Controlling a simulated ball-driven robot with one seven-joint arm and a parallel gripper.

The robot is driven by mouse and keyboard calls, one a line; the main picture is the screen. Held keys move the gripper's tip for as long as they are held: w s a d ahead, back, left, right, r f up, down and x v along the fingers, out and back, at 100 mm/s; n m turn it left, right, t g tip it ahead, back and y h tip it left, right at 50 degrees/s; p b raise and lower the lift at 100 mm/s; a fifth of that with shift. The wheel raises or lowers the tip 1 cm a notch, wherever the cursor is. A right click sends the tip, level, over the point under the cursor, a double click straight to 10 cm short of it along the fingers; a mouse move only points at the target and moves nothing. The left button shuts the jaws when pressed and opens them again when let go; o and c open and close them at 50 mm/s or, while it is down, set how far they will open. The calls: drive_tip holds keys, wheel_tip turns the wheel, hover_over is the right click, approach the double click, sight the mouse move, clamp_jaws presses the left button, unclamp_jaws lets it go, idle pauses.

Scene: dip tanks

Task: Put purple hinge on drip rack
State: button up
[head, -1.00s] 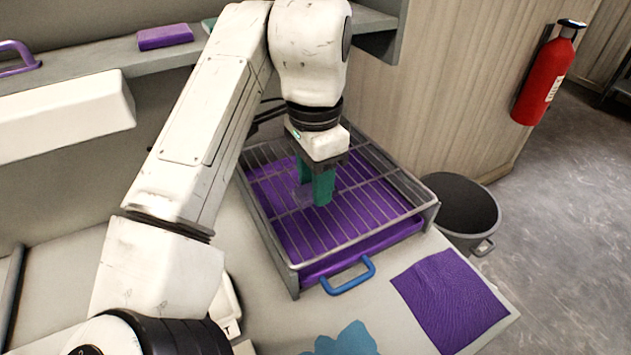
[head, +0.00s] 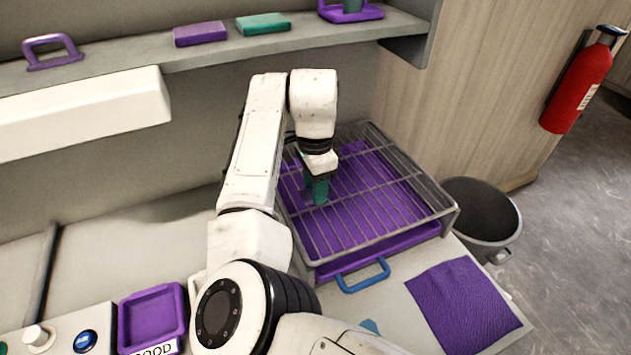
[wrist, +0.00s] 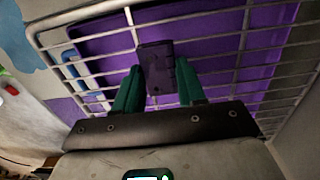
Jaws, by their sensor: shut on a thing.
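My gripper (head: 318,188) is over the left part of the wire drip rack (head: 437,213), its green fingers pointing down at the wires. In the wrist view, my gripper (wrist: 160,88) is shut on the purple hinge (wrist: 155,62), a small dark purple piece between the fingertips. The hinge is at or just above the wires; I cannot tell whether it touches them. In the head view the hinge (head: 307,196) is mostly hidden by the fingers and blends with the purple tray (head: 375,247) under the rack.
A blue handle (head: 363,278) sticks out at the rack's front. A purple cloth (head: 463,305) lies front right, and a grey bin (head: 482,215) stands right of the counter. A shelf (head: 290,38) with several items runs along the back. The rack's right side is clear.

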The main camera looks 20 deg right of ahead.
drive_tip(key=shift+f, duration=0.15)
drive_tip(key=o, duration=1.1)
drive_tip(key=shift+f, duration=0.1)
wheel_tip(320, 180, up, 12)
drive_tip(key=shift+r+b, duration=0.15)
drive_tip(key=shift+b, duration=0.8)
